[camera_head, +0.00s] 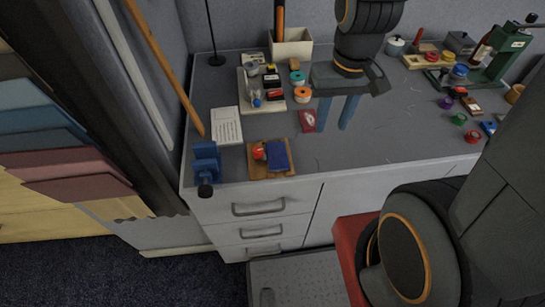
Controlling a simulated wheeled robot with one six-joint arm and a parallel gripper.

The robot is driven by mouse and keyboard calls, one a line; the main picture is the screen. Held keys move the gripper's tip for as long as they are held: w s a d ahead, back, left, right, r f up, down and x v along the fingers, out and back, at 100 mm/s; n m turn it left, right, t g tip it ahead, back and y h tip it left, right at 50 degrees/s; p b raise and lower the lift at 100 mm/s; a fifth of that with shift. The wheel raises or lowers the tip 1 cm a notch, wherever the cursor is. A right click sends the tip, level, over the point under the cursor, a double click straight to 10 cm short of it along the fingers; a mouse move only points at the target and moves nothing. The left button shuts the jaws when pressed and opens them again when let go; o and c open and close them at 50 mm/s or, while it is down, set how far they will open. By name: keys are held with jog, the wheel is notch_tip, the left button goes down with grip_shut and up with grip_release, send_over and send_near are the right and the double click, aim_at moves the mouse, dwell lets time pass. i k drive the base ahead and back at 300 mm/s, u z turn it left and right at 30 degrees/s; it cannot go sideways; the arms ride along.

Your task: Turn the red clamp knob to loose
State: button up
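A small red-orange knob-like piece (259,152) sits on a wooden board (283,174) near the table's front edge, against a dark blue block (278,155). A blue clamp (206,160) with a dark round end is at the table's front left corner. A small red item with a pale dial-like face (308,120) lies just left of my gripper. Which red piece is the clamp knob, and its setting, I cannot tell. My gripper (334,128) points down with its two blue fingers apart and nothing seen between them, right of and behind the board.
A pale tray (268,106) with small items, rolls of tape (302,94) and a white sheet (227,126) lie at the left. A green press (503,55) and several small coloured items stand at the right. The table's middle right is clear.

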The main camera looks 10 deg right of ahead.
aim_at(260, 157)
jog(key=z, duration=0.05)
jog(key=k, duration=1.05)
jog(key=u, duration=0.8)
jog(key=i, duration=1.1)
jog(key=z, duration=1.05)
jog(key=k, duration=0.75)
jog(key=u, duration=0.3)
